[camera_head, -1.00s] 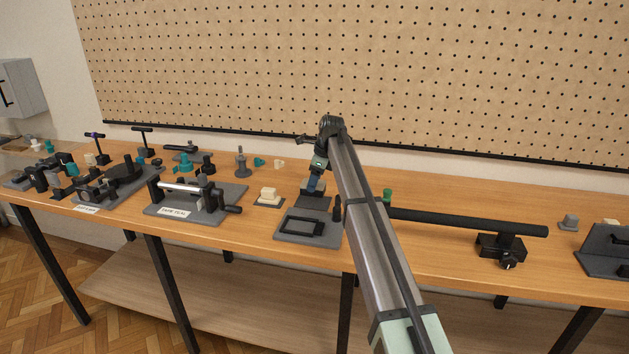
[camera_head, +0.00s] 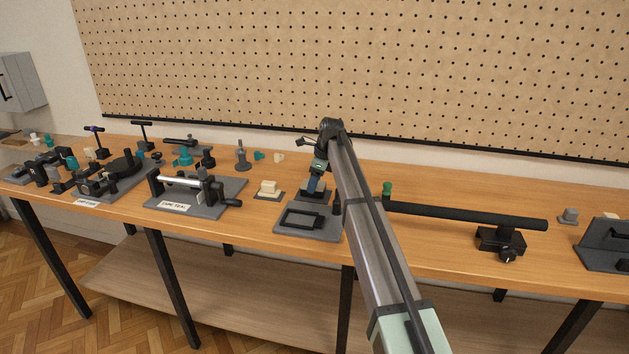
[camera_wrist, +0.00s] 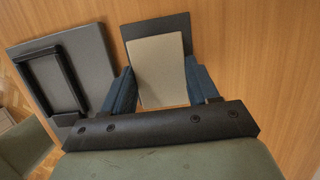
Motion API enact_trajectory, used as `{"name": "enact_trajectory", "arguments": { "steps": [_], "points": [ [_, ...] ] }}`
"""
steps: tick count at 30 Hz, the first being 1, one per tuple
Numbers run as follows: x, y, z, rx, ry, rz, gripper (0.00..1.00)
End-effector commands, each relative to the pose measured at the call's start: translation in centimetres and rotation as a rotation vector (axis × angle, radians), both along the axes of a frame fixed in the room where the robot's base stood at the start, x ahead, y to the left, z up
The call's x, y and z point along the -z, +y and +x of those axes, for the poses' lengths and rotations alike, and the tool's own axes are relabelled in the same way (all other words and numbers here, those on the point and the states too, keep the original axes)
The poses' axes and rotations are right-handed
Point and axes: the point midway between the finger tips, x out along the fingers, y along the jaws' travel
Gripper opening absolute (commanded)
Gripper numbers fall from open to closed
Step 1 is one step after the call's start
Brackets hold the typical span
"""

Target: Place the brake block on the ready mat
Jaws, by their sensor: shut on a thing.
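My gripper (camera_head: 314,187) points down at the bench, its blue fingers on either side of a pale grey-beige block, taken to be the brake block (camera_wrist: 158,68). In the wrist view the fingers (camera_wrist: 160,92) are shut on the block's sides. A dark flat mat (camera_wrist: 158,26), likely the ready mat, shows under and beyond the block. The block overlaps most of the mat in the wrist view. I cannot tell whether the block touches the mat. In the head view the fingers hide most of the block.
A grey plate with a raised black frame (camera_head: 303,220) lies just in front. A dark pad with a cream block (camera_head: 268,187) stands to the left. A long black bar (camera_head: 470,215) lies further right.

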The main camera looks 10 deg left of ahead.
Motion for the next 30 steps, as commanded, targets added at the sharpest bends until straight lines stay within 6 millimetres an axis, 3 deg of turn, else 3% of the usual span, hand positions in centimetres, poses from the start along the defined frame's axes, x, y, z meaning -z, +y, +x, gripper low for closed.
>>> {"name": "enact_trajectory", "arguments": {
  "steps": [20, 21, 30],
  "points": [
    [0.57, 0.0, 0.0, 0.0, 0.0, 0.0, 0.11],
    [0.56, 0.0, 0.0, 0.0, 0.0, 0.0, 0.62],
    [0.57, 0.0, 0.0, 0.0, 0.0, 0.0, 0.89]
  ]
}}
